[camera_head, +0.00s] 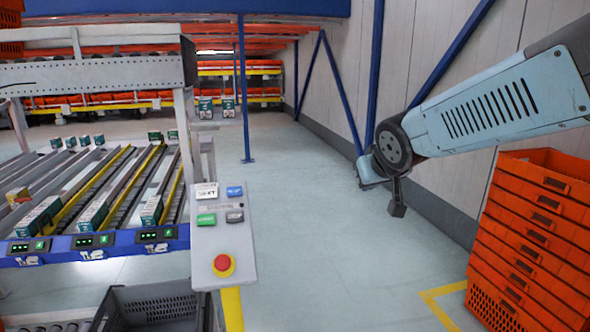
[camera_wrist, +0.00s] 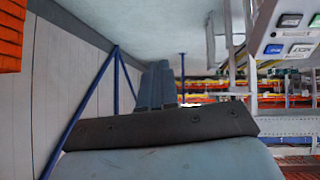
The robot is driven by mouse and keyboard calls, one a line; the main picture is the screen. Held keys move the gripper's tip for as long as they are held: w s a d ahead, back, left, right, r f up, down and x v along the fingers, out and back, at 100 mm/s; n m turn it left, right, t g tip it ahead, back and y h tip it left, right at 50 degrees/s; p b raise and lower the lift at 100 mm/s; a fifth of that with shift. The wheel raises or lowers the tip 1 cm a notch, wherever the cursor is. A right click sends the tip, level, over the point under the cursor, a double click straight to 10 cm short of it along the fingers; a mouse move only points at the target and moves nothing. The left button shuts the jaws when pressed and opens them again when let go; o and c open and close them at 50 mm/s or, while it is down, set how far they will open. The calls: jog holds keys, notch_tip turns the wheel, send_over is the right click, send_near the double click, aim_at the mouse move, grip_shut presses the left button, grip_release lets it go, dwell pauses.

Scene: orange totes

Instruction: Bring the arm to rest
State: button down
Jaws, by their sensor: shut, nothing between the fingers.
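My arm reaches in from the right edge in the head view, raised above the floor. My gripper (camera_head: 368,172) is at its end, mostly hidden behind the dark wrist joint, and points away from the head camera. A dark bracket hangs below the wrist. In the wrist view, which is upside down, my gripper's two blue-grey fingers (camera_wrist: 159,66) lie close together beyond a dark bar. They are shut and empty, with open space around them.
Stacked orange totes (camera_head: 533,240) stand at right below my arm. A pale wall (camera_head: 410,50) with blue braces runs behind it. A control panel (camera_head: 222,242) with a red button and a roller rack (camera_head: 100,190) with small boxes stand at left. The middle floor (camera_head: 310,220) is clear.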

jog(key=s+d+m+g, duration=0.1)
jog(key=s+d+g, duration=0.1)
jog(key=s, duration=0.7)
jog(key=s+d+m+g, duration=0.1)
jog(key=s+d+g, duration=0.1)
jog(key=s+d, duration=0.3)
jog(key=s, duration=0.4)
jog(key=shift+d+f+m+h, duration=0.2)
jog(key=shift+m+h, duration=0.1)
jog(key=shift+m, duration=0.1)
jog(key=shift+w, duration=0.1)
